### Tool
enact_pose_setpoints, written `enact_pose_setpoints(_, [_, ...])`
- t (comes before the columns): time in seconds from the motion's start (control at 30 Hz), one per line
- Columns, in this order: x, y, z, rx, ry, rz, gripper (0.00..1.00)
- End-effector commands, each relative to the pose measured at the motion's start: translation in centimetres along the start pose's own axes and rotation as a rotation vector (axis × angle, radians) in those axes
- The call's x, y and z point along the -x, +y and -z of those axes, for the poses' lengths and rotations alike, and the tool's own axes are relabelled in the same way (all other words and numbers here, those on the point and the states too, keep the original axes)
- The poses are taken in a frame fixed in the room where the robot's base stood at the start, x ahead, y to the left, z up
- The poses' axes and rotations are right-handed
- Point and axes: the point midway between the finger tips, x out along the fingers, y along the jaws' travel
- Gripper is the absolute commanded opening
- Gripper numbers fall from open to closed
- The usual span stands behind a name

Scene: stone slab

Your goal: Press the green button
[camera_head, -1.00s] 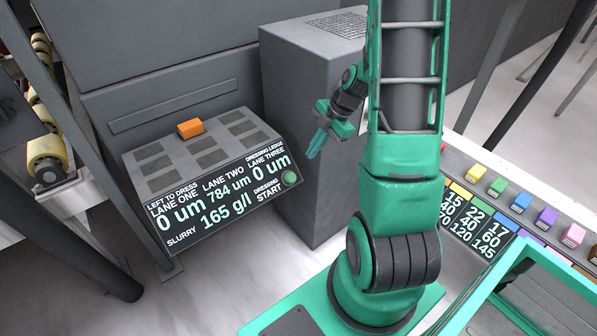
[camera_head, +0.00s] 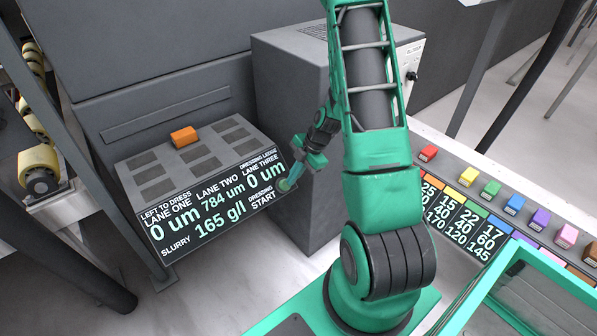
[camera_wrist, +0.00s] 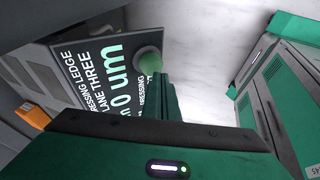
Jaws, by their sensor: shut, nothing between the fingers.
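The green button (camera_head: 283,186) is a small round knob at the right end of the dark sloped panel (camera_head: 215,232), beside the words "DRESSING START". It shows larger in the wrist view (camera_wrist: 149,62), with a grey ring around it. My gripper (camera_head: 291,179) is shut and empty, and its fingertips are at the button, partly covering it in the head view. In the wrist view the fingers (camera_wrist: 163,90) overlap the button's near edge. I cannot tell whether they touch it or whether it is pushed in.
An orange block (camera_head: 184,136) sits on the ledge above the panel, among several dark square pads. A grey cabinet (camera_head: 300,95) stands behind and right of my gripper. A row of coloured blocks (camera_head: 490,188) lies at the right. Rollers (camera_head: 40,165) stand at the far left.

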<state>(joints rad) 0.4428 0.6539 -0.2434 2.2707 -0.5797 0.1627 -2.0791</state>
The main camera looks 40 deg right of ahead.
Motion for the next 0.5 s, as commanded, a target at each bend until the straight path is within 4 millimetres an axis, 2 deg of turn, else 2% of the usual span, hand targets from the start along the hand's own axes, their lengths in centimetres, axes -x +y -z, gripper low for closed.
enact_pose_setpoints(0.2, [-1.34, 0.82, -0.31, 0.000, 0.000, 0.000, 0.00])
enact_pose_setpoints(0.5, [-1.47, 0.94, -0.34, 0.000, 0.000, 0.000, 0.00])
